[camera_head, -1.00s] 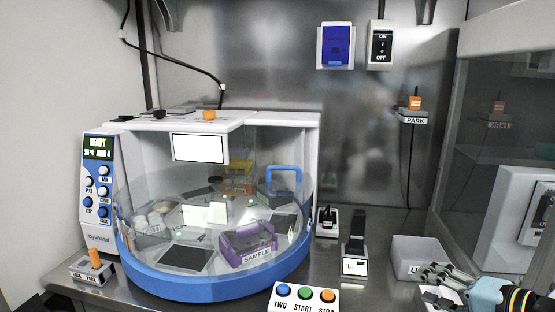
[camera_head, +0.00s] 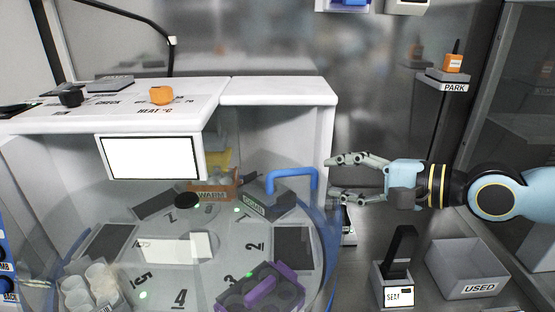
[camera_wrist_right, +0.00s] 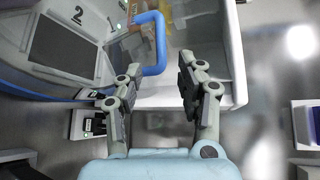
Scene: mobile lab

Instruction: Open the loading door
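The loading door is a clear curved panel with a blue handle (camera_head: 292,174), on the front right of the white machine (camera_head: 275,92). The handle also shows in the right wrist view (camera_wrist_right: 158,42). My right gripper (camera_head: 336,178) is open and empty, its fingers pointing left, just right of the handle and apart from it. In the right wrist view the open fingers (camera_wrist_right: 156,80) point toward the machine's white side wall, with the handle ahead of them. My left gripper is not in view.
Inside the machine is a numbered carousel with a purple rack (camera_head: 262,290) and an orange WARM box (camera_head: 213,188). A SEAT holder (camera_head: 397,285) and a grey USED bin (camera_head: 470,268) stand below my right arm. A PARK shelf (camera_head: 447,80) is at the right.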

